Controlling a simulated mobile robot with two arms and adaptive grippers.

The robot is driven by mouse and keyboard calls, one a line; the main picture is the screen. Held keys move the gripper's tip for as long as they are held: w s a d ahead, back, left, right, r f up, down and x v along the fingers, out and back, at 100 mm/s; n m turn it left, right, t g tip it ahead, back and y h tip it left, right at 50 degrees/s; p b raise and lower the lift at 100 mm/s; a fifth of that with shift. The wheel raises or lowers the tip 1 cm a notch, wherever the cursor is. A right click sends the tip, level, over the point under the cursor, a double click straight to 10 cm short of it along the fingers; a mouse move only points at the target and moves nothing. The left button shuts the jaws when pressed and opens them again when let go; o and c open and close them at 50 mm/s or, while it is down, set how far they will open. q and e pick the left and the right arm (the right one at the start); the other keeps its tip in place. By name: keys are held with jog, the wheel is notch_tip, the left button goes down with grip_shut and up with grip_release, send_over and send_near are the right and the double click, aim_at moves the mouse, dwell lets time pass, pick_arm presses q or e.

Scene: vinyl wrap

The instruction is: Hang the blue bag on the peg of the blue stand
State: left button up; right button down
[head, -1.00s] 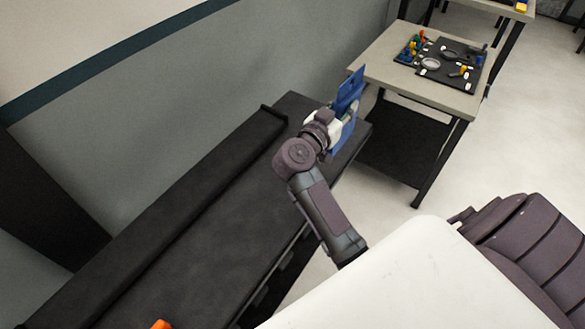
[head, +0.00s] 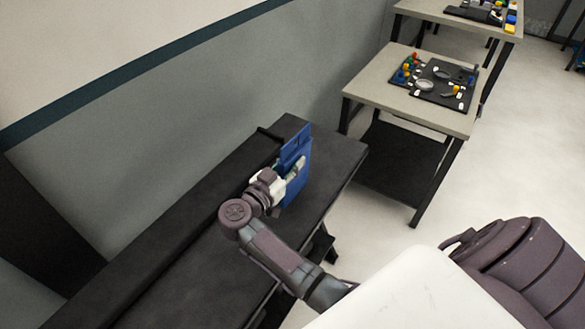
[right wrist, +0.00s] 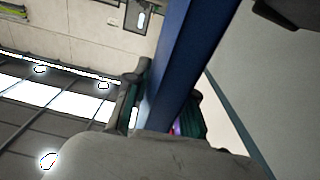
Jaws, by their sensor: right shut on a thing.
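The blue bag (head: 295,150) is a flat blue piece with a panel at its top, at the far end of the dark bench in the head view. My right gripper (head: 297,173) is shut on it from the near left side. In the right wrist view, a blue strip of the bag (right wrist: 180,55) runs between the two fingers of this gripper (right wrist: 160,100). Whether the bag touches the bench is hard to tell. I cannot make out a separate blue stand or its peg. My left gripper is not in view.
The long dark bench (head: 190,260) runs along the grey wall, with a raised strip at its back. A grey-topped table (head: 385,82) beyond it carries a black mat with small parts. Another table (head: 480,32) stands farther back.

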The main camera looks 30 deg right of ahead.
notch_tip(320, 180, down, 2)
jog(key=shift+f+p, duration=0.15)
jog(key=shift+p, duration=0.45)
jog(key=c, duration=1)
grip_release()
jog(key=shift+f, duration=0.1)
